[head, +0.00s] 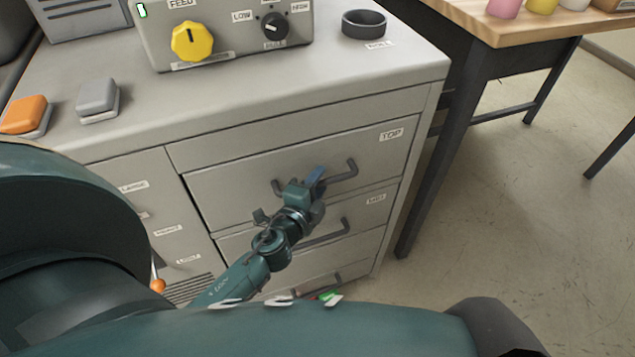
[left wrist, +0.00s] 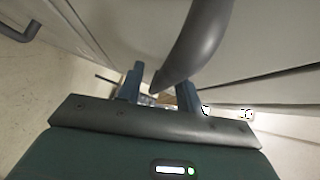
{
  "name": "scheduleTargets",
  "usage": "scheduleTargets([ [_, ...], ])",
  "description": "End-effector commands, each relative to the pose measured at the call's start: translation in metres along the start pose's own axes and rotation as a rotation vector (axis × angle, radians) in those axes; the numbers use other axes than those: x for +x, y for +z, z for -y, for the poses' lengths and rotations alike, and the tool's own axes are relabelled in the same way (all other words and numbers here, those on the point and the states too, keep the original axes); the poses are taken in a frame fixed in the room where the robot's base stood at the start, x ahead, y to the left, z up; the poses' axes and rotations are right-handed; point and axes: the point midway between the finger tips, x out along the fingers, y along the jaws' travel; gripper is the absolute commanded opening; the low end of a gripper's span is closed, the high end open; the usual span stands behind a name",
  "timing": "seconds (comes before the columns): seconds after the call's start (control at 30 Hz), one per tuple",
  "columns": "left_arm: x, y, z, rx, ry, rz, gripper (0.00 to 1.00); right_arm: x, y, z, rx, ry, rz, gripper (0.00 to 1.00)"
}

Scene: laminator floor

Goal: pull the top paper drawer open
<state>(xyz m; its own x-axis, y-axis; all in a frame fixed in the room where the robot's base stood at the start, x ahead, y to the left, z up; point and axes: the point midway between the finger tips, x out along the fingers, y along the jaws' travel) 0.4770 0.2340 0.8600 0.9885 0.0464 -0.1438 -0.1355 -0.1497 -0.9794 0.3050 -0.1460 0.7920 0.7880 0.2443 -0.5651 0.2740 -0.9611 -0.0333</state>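The top paper drawer (head: 385,155), labelled TOP, looks flush in the grey cabinet. Its dark bar handle (head: 347,172) crosses the front. My left gripper (head: 310,180) is at the middle of this handle and hides part of it. In the left wrist view, the dark curved handle (left wrist: 200,40) runs down to the space between the fingers of the left gripper (left wrist: 160,92). The fingers stand apart, with gaps beside the handle, so the grip looks open. Contact cannot be told. My right gripper is not in view.
Below are a middle drawer with its own handle (head: 330,236) and a lower handle (head: 312,288). On the cabinet top stand a control box (head: 230,45) with a yellow knob, a dark ring (head: 364,24) and two buttons. A wooden table (head: 520,30) stands right; floor there is clear.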

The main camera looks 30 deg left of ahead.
Motion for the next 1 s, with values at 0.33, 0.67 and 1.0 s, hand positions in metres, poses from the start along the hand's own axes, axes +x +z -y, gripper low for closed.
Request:
scheduleTargets([
  [0.33,-0.0004,-0.0001,-0.0001,0.000,0.000,0.000,0.11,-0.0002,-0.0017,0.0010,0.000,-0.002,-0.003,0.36],
  [0.67,-0.0005,-0.0001,-0.0002,-0.001,0.000,0.000,0.00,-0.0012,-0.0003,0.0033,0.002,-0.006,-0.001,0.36],
  [1.0,-0.0010,-0.0005,-0.0007,-0.001,0.001,0.000,0.00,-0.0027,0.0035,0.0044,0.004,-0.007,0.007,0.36],
])
